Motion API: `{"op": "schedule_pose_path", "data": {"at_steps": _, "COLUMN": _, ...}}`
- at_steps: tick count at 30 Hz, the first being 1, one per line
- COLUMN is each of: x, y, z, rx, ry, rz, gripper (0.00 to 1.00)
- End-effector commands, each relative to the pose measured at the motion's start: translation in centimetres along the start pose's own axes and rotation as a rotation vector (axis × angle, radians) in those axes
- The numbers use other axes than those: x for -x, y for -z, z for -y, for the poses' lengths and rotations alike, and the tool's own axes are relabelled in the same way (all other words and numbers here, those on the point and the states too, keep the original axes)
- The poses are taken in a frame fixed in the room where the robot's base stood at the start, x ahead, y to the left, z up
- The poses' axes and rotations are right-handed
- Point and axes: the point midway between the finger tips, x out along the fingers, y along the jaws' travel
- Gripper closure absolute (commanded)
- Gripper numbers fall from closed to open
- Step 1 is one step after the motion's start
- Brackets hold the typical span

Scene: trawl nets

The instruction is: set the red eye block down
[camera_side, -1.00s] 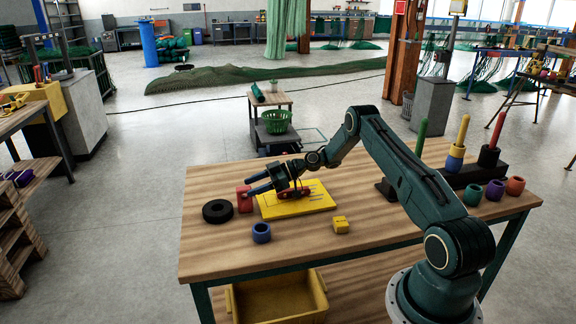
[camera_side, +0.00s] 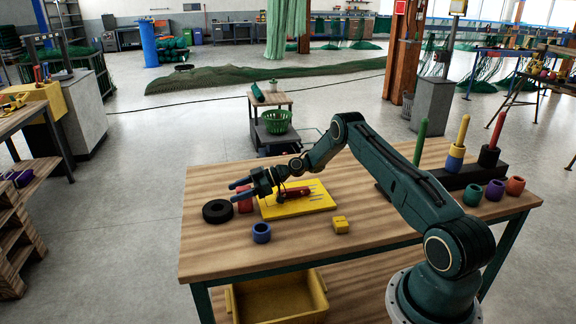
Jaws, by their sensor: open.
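The red eye block (camera_side: 244,205) stands on the wooden table, between the black ring and the left edge of the yellow board. The fingers partly hide the block's top. I cannot tell whether they touch it.
The yellow board (camera_side: 305,203) has a red tool (camera_side: 293,192) lying on it. A black ring (camera_side: 217,211), a blue ring (camera_side: 261,233) and a small yellow block (camera_side: 340,225) are nearby. Pegs and coloured cups stand at the right. The front left of the table is clear.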

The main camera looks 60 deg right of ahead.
Motion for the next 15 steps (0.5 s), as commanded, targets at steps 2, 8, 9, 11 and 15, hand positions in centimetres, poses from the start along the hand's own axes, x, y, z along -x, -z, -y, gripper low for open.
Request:
{"op": "schedule_pose_path", "data": {"at_steps": 2, "x": 0.01, "y": -0.01, "z": 0.00, "rx": 0.000, "ry": 0.000, "rz": 0.000, "gripper": 0.45}}
{"op": "schedule_pose_path", "data": {"at_steps": 8, "x": 0.04, "y": -0.01, "z": 0.00, "rx": -0.001, "ry": 0.000, "rz": 0.000, "gripper": 0.45}}
{"op": "schedule_pose_path", "data": {"at_steps": 9, "x": 0.04, "y": -0.01, "z": 0.00, "rx": -0.001, "ry": 0.000, "rz": 0.000, "gripper": 0.45}}
{"op": "schedule_pose_path", "data": {"at_steps": 11, "x": 0.05, "y": -0.01, "z": 0.00, "rx": -0.001, "ry": 0.000, "rz": 0.000, "gripper": 0.45}}
{"op": "schedule_pose_path", "data": {"at_steps": 15, "x": 0.05, "y": -0.01, "z": 0.00, "rx": -0.001, "ry": 0.000, "rz": 0.000, "gripper": 0.71}}
